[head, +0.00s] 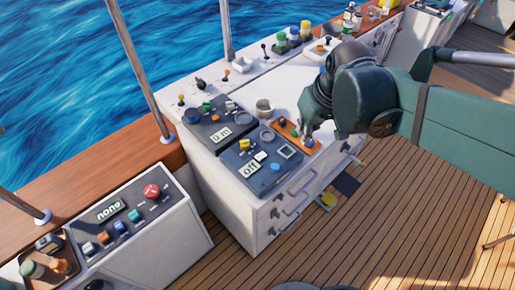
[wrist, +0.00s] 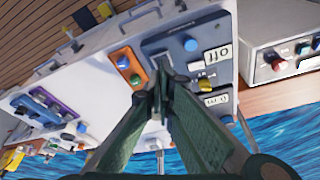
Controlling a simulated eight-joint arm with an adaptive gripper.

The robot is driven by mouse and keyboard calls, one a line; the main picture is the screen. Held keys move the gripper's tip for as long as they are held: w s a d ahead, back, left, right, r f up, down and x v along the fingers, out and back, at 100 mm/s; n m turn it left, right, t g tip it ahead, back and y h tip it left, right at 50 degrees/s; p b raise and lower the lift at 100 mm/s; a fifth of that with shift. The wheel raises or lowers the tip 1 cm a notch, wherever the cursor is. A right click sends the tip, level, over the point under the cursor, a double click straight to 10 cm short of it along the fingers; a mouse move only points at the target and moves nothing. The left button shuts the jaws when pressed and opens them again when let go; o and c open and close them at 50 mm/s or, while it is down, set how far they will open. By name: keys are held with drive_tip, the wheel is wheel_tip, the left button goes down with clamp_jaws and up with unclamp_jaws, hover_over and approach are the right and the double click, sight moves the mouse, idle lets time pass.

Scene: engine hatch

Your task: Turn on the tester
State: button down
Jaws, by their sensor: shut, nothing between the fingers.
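A blue panel (head: 235,160), which appears to be the tester, lies on top of the white cabinet. The panel carries a blue knob (wrist: 190,44), a light button, a yellow control (head: 244,144) and a square frame (head: 285,152). My gripper (wrist: 160,78) is shut and empty. In the wrist view its fingertips overlap the panel's edge near the square frame. In the head view it is over the orange strip; contact cannot be told.
An orange strip (head: 287,127) with blue and green knobs lies beside the panel. A dark panel (head: 207,123) reading "0 m" adjoins it. A grey cup (head: 264,108) and small levers stand behind. A separate console (head: 130,222) with a red button (head: 151,190) stands at left.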

drive_tip(key=w+a+n+g+p, duration=0.1)
drive_tip(key=w+a+p, duration=0.1)
drive_tip(key=a+p, duration=0.15)
drive_tip(key=n+g+p, duration=0.3)
drive_tip(key=n+p, duration=0.1)
drive_tip(key=p, duration=0.1)
hover_over(257, 158)
drive_tip(key=w+d, duration=0.2)
drive_tip(key=shift+a+f, duration=0.15)
drive_tip(key=shift+f, duration=0.05)
drive_tip(key=shift+f, duration=0.1)
idle(0.3)
drive_tip(key=shift+s+a+f, duration=0.25)
drive_tip(key=shift+f, duration=2)
drive_tip(key=shift+s+a+f, duration=0.3)
drive_tip(key=shift+f, duration=2)
drive_tip(key=shift+s+a+f, duration=0.25)
drive_tip(key=shift+f, duration=2)
drive_tip(key=shift+f, duration=0.1)
